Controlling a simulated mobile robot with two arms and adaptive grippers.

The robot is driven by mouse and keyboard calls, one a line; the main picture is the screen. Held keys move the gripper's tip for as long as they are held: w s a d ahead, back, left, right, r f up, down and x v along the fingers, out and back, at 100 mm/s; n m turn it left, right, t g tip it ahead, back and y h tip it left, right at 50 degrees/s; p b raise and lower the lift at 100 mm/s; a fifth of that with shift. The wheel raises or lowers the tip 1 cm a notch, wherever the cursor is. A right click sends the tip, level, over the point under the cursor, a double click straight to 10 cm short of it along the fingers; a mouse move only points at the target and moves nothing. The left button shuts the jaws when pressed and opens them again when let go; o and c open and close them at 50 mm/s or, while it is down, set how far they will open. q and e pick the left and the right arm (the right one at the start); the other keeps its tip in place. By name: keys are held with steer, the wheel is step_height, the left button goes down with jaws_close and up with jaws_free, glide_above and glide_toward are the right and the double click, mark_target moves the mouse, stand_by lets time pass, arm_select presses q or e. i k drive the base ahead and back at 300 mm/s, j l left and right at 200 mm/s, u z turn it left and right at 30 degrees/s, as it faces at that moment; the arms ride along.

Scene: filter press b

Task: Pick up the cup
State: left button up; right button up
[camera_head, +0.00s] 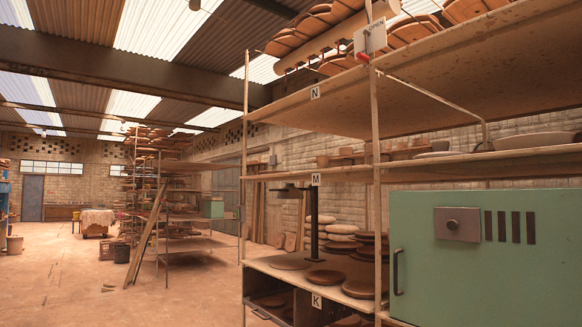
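No cup can be picked out for certain. Several small clay vessels (405,153) stand on the shelf marked M (480,165), too small and partly hidden to tell whether one is a cup. A wide shallow bowl (535,140) sits farther right on that shelf. Neither of my grippers is in view.
A tall shelving rack fills the right side, with a green cabinet (480,270) low at right. Flat round boards (330,276) lie on the shelf above the K label (316,300). Another rack (175,200) and a leaning plank (147,235) stand left. Floor (80,285) at lower left is mostly clear.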

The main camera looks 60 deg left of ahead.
mark_target(322, 161)
steer(key=u, duration=1.85)
